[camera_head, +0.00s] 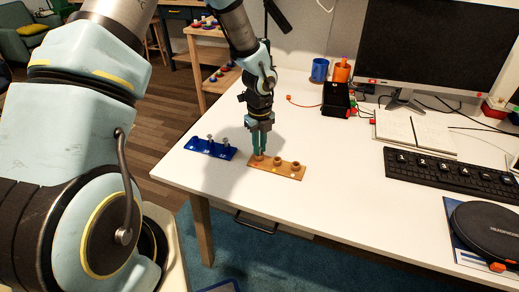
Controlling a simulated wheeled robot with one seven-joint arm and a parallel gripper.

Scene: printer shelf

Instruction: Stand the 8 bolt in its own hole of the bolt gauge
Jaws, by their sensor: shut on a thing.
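The wooden-orange strip (287,171), which looks like the bolt gauge, lies on the white table with raised brown round collars on it. My gripper (259,155) points straight down at the strip's left end, over or at the collar there. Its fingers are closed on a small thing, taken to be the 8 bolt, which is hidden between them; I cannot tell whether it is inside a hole. A blue strip (207,150) with pale markings lies to the left, with grey bolts (225,143) standing in it. The size numbers are too small to read.
The table's front edge runs close before the strips. Bare table lies right of the orange strip.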

